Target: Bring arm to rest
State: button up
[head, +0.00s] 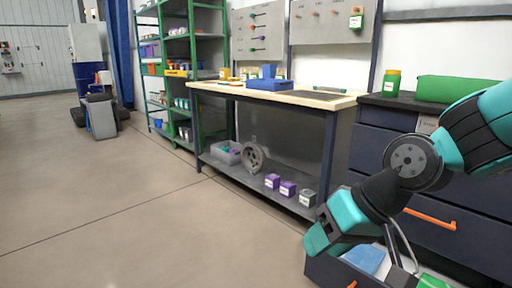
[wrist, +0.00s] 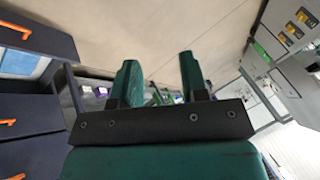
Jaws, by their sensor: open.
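My gripper (wrist: 159,62) shows in the wrist view with its two dark green fingers apart. It is open, and nothing is between the fingers. In the head view my teal and black arm is bent at the right, in front of the dark blue drawer cabinet (head: 462,187). Its lower part reaches down and left over an open drawer (head: 326,271). I cannot make out the fingers in the head view.
A blue thing (head: 365,258) lies in the open drawer. The workbench (head: 262,92) bears a blue box (head: 270,83); purple boxes (head: 288,188) sit on its lower shelf. A green shelf rack (head: 195,60) stands behind. The floor (head: 110,205) at left is clear.

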jog(key=s+d+r+n+g+h, duration=0.2)
jog(key=s+d+n, duration=0.15)
jog(key=s, duration=0.95)
notch_tip(320, 180, up, 30)
jog(key=p, duration=2.9)
jog(key=shift+d+p, duration=0.2)
jog(key=shift+p, duration=0.2)
jog(key=shift+w, duration=0.1)
